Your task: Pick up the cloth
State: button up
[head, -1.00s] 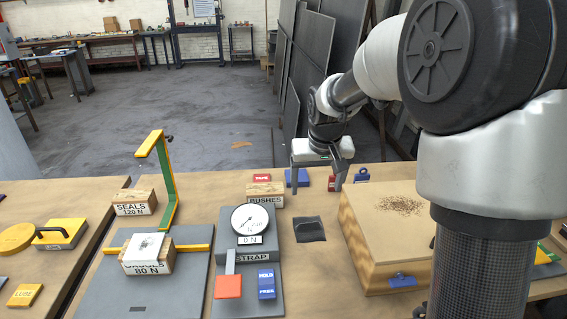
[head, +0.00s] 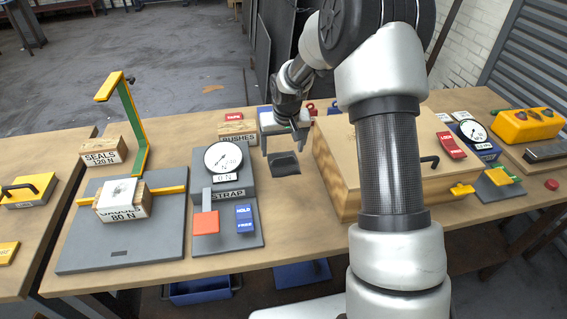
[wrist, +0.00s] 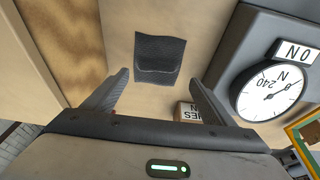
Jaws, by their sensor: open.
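The cloth (head: 284,164) is a dark grey square with a fold across it, lying flat on the workbench between the strap gauge and the large wooden box. It also shows in the wrist view (wrist: 160,58), in front of my fingertips. My gripper (head: 284,150) is open and empty above the bench, at the cloth's far side in the head view. In the wrist view the two fingers (wrist: 158,80) are spread wide, and the cloth lies between and beyond their tips, apart from them.
The grey strap gauge unit (head: 226,211) stands left of the cloth. The wooden box (head: 331,178) stands close on its right. The BUSHES block (head: 238,131) is behind, to the left of my gripper. Bare bench top lies in front of the cloth.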

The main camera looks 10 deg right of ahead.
aim_at(284, 158)
jog(key=x, duration=0.5)
jog(key=shift+d+f, duration=0.1)
jog(key=shift+d, duration=0.25)
jog(key=c, duration=1.1)
